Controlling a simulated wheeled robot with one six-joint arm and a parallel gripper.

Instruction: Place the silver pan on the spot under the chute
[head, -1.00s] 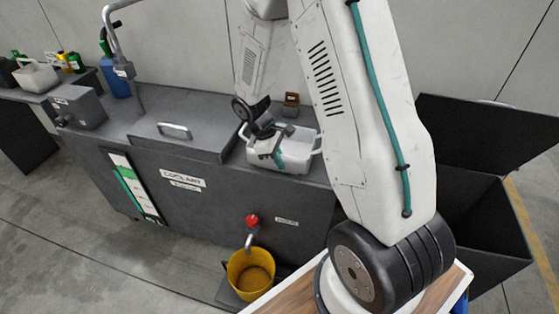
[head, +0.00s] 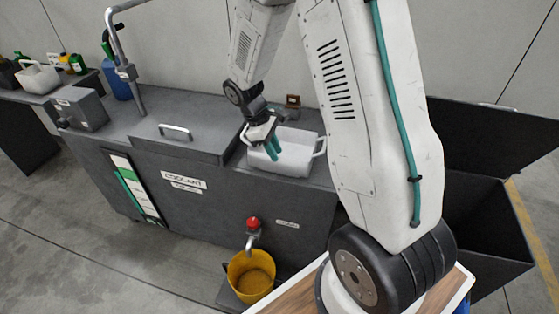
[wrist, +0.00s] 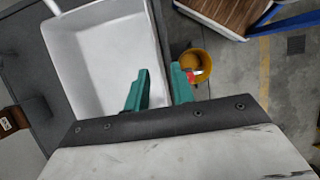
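The silver pan (head: 297,162), pale and box-shaped with a handle at each end, sits on the right part of the grey coolant tank's top. My gripper (head: 268,145) is at its left half. In the wrist view, the pan (wrist: 108,60) fills the upper left. The two teal fingers of my gripper (wrist: 160,88) stand apart, one over the pan's inside and one outside its near wall, with the rim between them in the picture. I cannot tell how low they are or whether they touch. I cannot make out a chute or marked spot.
A yellow bucket (head: 250,276) stands under a red-knobbed tap on the tank front (head: 215,222). A bent pipe (head: 122,50) rises at the tank's left. A dark open bin (head: 485,225) is at right. Bottles and another pale container (head: 38,77) stand on the left bench.

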